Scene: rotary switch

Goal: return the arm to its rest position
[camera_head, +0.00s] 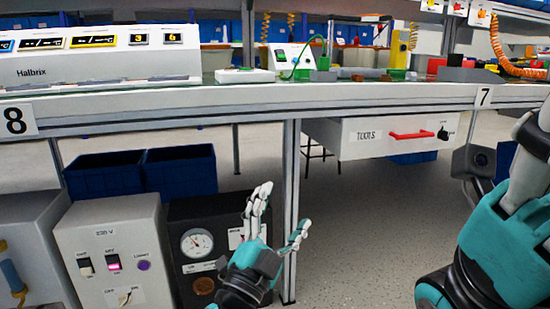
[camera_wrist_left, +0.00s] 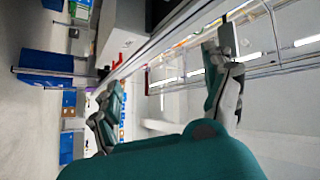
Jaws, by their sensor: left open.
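My left gripper (camera_head: 277,220) is in the lower middle of the head view, in front of a table leg. Its fingers are spread apart and point upward, with nothing between them. In the left wrist view its two fingers (camera_wrist_left: 168,95) are wide apart and empty. The rotary switch (camera_head: 124,297) is low on the front of the grey 230 V box (camera_head: 105,250), left of the left gripper and apart from it.
A black box with a round gauge (camera_head: 197,243) stands close left of my left gripper. The workbench (camera_head: 250,102) runs above it. A tools drawer (camera_head: 375,138) with a red handle hangs under the bench. Blue bins (camera_head: 105,174) stand behind the boxes. The floor right of the leg is clear.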

